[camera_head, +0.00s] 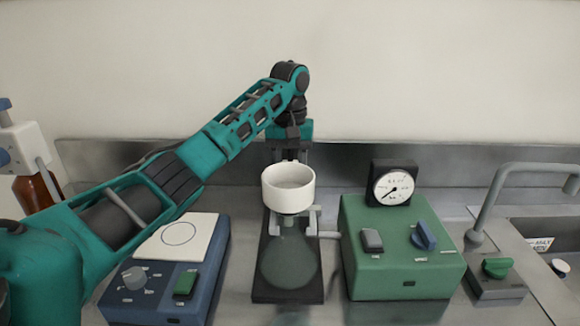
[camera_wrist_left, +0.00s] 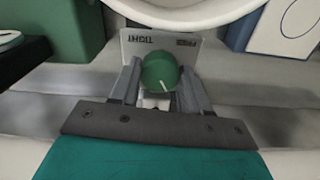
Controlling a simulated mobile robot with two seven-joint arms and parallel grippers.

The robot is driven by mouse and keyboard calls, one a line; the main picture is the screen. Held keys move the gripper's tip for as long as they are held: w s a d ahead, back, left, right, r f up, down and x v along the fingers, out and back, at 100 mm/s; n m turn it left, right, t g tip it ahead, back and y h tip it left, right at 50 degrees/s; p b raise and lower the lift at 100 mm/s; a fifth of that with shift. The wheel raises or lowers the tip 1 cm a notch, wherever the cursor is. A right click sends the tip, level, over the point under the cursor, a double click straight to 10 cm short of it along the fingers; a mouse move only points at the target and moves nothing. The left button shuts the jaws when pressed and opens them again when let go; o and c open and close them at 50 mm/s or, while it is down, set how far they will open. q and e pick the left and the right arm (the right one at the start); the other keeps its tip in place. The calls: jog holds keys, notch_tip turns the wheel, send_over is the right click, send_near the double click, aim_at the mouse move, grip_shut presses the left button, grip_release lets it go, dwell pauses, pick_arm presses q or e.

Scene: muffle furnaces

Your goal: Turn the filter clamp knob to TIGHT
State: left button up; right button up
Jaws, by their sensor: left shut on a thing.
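The filter clamp knob (camera_wrist_left: 159,72) is round and green with a short white mark. In the left wrist view this mark sits low on its face, slightly right of centre, on the side away from the labels. Behind it a pale plate (camera_wrist_left: 160,46) reads TIGHT at left and FREE at right, upside down. My left gripper (camera_wrist_left: 160,86) is shut on the knob, one finger on each side. In the head view my left gripper (camera_head: 290,153) points down behind the white funnel (camera_head: 288,190), which hides the knob. My right gripper is not in view.
The funnel sits on a glass flask (camera_head: 288,262) on a dark base. A blue stirrer (camera_head: 212,262) stands left, and a green pump box (camera_head: 405,275) with a gauge (camera_head: 394,187) stands right. A tap (camera_head: 490,205) and sink are at far right.

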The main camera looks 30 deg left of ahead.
pick_arm(q)
jog(key=m, duration=0.5)
jog(key=shift+r+m, duration=0.1)
jog(key=shift+m, duration=0.2)
jog(key=m, duration=0.6)
jog(key=shift+a, duration=0.15)
jog(key=m, duration=0.5)
jog(key=shift+w+m, duration=0.1)
jog(key=shift+m, duration=0.3)
jog(key=m, duration=0.5)
jog(key=o, duration=1.1)
jog(key=shift+c, duration=0.2)
